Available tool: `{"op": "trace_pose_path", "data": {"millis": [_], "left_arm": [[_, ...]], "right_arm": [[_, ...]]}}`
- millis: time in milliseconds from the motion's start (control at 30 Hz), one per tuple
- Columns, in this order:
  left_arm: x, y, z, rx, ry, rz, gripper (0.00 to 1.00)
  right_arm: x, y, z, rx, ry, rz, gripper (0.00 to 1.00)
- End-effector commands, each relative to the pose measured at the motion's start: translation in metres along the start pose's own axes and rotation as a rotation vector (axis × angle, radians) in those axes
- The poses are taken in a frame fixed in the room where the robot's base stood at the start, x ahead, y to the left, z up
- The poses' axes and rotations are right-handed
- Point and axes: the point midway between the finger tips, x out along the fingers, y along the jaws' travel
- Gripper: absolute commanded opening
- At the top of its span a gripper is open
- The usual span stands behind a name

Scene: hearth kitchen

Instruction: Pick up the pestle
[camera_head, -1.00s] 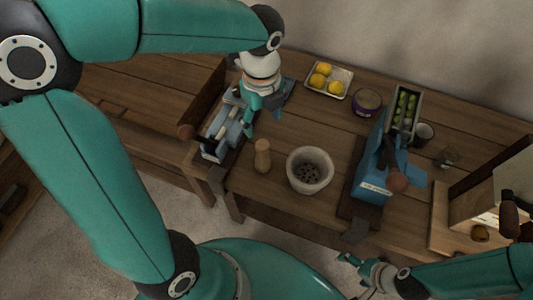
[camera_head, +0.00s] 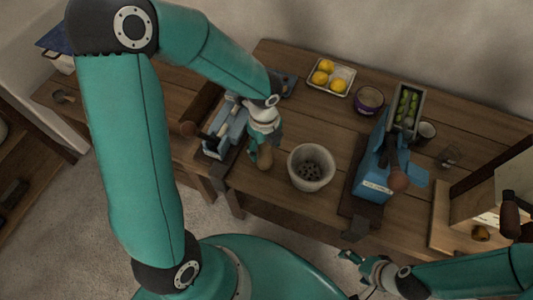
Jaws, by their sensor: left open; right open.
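The pestle (camera_head: 265,157) is a light wooden piece standing upright on the table, left of the stone mortar (camera_head: 311,167). The mortar is a pale bowl with dark bits inside. My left gripper (camera_head: 258,150) is open and at the pestle's upper part, hiding some of it. I cannot tell whether the fingers touch it. My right gripper (camera_head: 347,256) is open and empty, low in the view in front of the table's edge.
A blue machine (camera_head: 374,173) on a dark board stands right of the mortar. Another blue-grey device (camera_head: 222,137) stands left of the pestle. A tray with yellow fruit (camera_head: 331,77), a purple bowl (camera_head: 369,99) and a dark cup (camera_head: 426,132) are farther back.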

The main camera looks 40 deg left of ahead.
Motion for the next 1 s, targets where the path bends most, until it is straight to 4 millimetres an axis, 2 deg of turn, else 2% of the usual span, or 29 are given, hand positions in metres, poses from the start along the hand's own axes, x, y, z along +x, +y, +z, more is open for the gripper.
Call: {"op": "trace_pose_path", "data": {"millis": [267, 667, 1000], "left_arm": [[0.004, 0.0002, -0.0002, -0.001, 0.0, 0.0, 0.67], [0.0037, -0.0001, -0.0001, 0.0, 0.0, 0.0, 0.01], [0.0031, -0.0004, -0.0002, 0.0, 0.0, -0.001, 0.0]], "right_arm": [[0.0003, 0.0001, 0.0001, 0.0, 0.0, 0.0, 0.92], [0.0002, 0.0001, 0.0001, 0.0, 0.0, 0.0, 0.92], [0.0001, 0.0, 0.0001, 0.0, 0.0, 0.0, 0.92]]}}
